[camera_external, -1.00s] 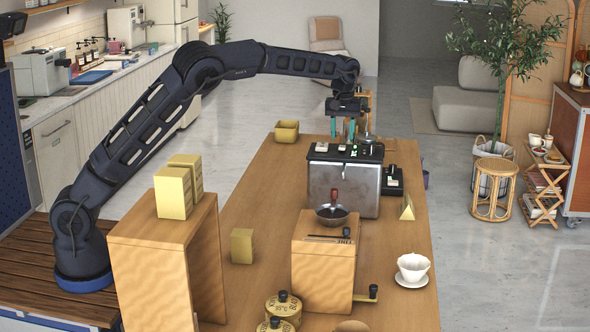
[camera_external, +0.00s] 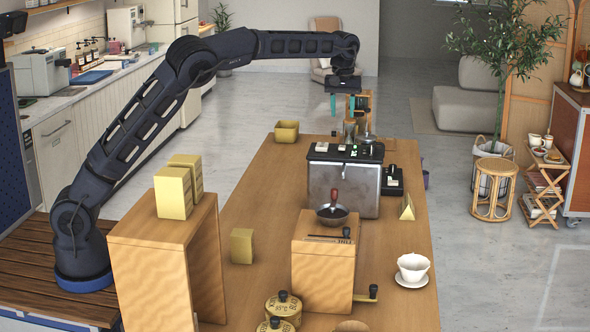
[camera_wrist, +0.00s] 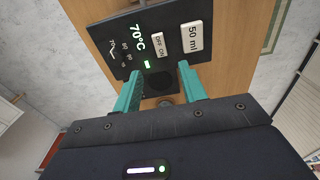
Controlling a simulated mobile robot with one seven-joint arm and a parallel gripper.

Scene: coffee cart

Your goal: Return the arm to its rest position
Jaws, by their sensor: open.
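My gripper (camera_external: 343,99) is in the air above the far end of the wooden table (camera_external: 262,200). Its teal fingers point down and stand apart with nothing between them. In the wrist view the two teal fingertips (camera_wrist: 157,78) are spread. Behind them the black panel (camera_wrist: 118,38) of the machine shows "70°C", "50 ml" and an off/on switch. In the external view this box-shaped machine (camera_external: 342,187) stands below and nearer the camera than my gripper, with clear space between. My arm reaches out from its base at the left, raised over the table.
A wooden grinder box (camera_external: 323,262) with a dark bowl on top, a white cup (camera_external: 412,267) on a saucer, and gold tins (camera_external: 284,305) stand on the table's near half. A wooden stand (camera_external: 160,262) holds gold boxes. A small wooden frame (camera_external: 358,108) stands behind the machine.

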